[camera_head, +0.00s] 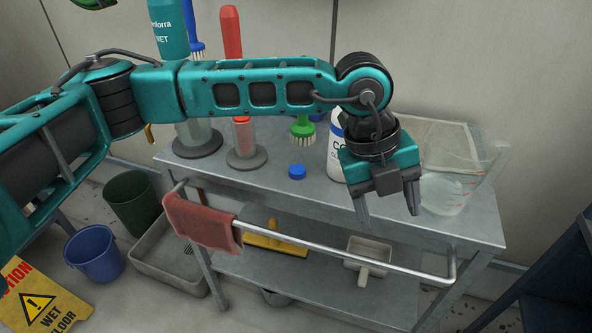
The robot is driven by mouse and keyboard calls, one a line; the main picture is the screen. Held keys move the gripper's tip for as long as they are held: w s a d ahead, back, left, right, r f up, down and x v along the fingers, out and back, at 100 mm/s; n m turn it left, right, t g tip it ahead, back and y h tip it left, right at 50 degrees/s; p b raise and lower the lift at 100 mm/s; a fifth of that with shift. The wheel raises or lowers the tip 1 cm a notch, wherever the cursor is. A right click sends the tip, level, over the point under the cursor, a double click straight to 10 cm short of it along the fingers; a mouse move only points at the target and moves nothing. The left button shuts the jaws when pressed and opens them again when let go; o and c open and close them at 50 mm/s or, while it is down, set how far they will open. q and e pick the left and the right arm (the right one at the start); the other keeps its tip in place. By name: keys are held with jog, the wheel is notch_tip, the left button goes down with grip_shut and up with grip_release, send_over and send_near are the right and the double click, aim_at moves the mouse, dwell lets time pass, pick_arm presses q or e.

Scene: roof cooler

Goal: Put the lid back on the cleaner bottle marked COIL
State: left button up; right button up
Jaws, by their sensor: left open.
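The white cleaner bottle (335,158) stands upright on the metal trolley's top. Its label shows the letters "CO"; the rest of the label and the bottle's top are hidden behind my left arm and gripper. A small blue lid (297,171) lies on the trolley top to the left of the bottle, apart from it. My left gripper (388,208) is open and empty, pointing down in front of and to the right of the bottle, near the trolley's front edge. My right gripper is not in view.
A clear jug (447,185) with liquid stands right of my gripper. A green brush (303,130) and tall bottles stand behind my arm. The trolley's front rail carries a red cloth (202,220). A blue bucket (94,254) and yellow wet-floor sign (38,298) stand on the floor.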

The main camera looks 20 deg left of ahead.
pick_arm(q)
jog(key=w+a+r+n+t+y, duration=0.1)
jog(key=w+a+r+n+y, duration=0.1)
jog(key=a, duration=0.5)
jog(key=w+a+r+n+t+y, duration=0.2)
jog(key=w+a+r+y, duration=0.1)
jog(key=w+a+y, duration=0.2)
jog(key=shift+w+a+r+t, duration=0.35)
jog(key=shift+w+a, duration=0.45)
jog(key=shift+a, duration=0.35)
send_over(297, 169)
jog(key=s+d, duration=0.2)
jog(key=f, duration=0.7)
jog(key=shift+a, duration=0.2)
jog(key=shift+x, duration=2.65)
jog(key=shift+d, duration=0.15)
jog(key=shift+c, duration=0.2)
